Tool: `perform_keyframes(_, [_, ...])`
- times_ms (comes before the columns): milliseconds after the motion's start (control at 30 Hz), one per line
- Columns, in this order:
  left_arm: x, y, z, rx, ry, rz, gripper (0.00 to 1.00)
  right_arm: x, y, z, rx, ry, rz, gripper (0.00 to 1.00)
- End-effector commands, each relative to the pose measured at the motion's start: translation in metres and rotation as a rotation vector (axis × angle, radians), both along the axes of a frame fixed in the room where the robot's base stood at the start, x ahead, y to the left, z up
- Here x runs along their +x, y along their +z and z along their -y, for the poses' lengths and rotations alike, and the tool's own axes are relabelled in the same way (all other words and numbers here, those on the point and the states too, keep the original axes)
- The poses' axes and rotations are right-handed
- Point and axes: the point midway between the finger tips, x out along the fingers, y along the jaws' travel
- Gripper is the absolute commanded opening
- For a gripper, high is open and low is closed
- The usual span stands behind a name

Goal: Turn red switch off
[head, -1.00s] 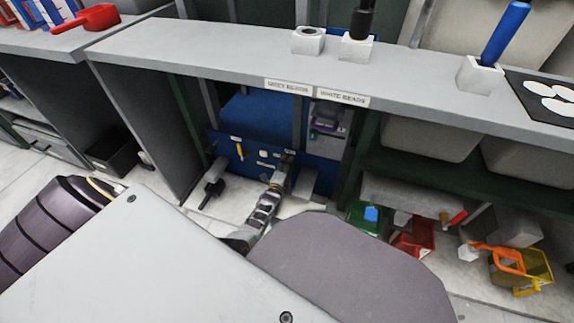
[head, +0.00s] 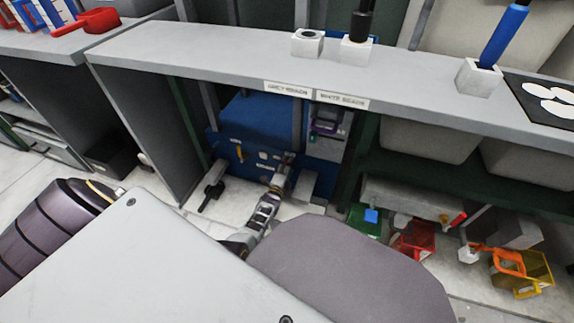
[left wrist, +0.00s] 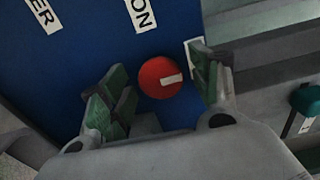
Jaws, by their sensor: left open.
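The red switch (left wrist: 160,78) is a round knob with a pale pointer mark, set on a blue panel (left wrist: 75,85). The mark points toward the right finger. A white label reading "ON" (left wrist: 140,14) is above it, and another label (left wrist: 193,55) is partly hidden by the right finger. My left gripper (left wrist: 160,88) is open, with its green-padded fingers on either side of the knob; I cannot tell whether they touch it. In the head view, my left gripper (head: 284,171) is at the front of the blue machine (head: 258,120), hiding the switch. My right gripper is not in view.
A grey shelf top (head: 200,62) runs above the machine. A dark-handled lever (head: 211,187) stands left of my gripper, and a grey block (head: 303,184) is close on its right. Coloured bins, including a red one (head: 414,242), sit farther right.

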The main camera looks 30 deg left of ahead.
Motion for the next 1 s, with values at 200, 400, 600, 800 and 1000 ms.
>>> perform_keyframes(200, [0.000,0.003,0.000,0.000,0.000,0.000,0.63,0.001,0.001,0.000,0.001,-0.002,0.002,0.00])
perform_keyframes(400, [0.000,0.009,-0.001,0.001,0.000,0.000,0.63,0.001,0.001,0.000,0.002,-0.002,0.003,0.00])
perform_keyframes(600, [0.000,0.020,0.000,0.001,0.000,0.001,0.63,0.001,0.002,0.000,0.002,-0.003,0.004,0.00])
perform_keyframes(800, [0.001,0.034,0.000,0.002,0.000,0.008,0.63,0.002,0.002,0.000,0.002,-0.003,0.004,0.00])
perform_keyframes(1000, [0.003,0.051,-0.001,0.005,0.000,0.015,0.63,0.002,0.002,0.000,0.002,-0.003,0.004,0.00])
